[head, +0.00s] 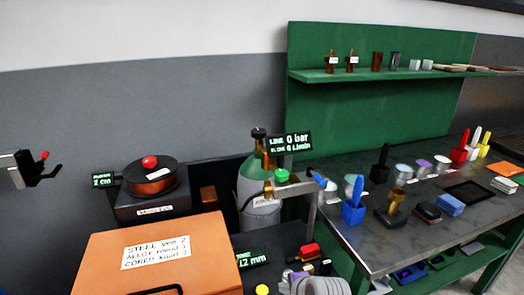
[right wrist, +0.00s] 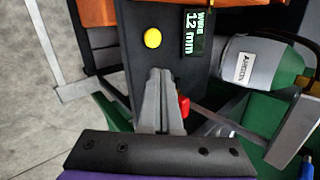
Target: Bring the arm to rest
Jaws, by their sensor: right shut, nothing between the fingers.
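My right gripper (head: 290,284) is at the bottom edge of the head view, partly cut off. In the right wrist view its two grey fingers (right wrist: 160,76) are together and empty. They are over a dark panel with a yellow button (right wrist: 152,38) and a green display reading 12 mm (right wrist: 197,32). A red part (right wrist: 184,105) shows close beside the fingers; I cannot tell whether they touch. My left gripper is not in view.
An orange box (head: 150,255) with a steel/alloy/cored label stands left of the gripper.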

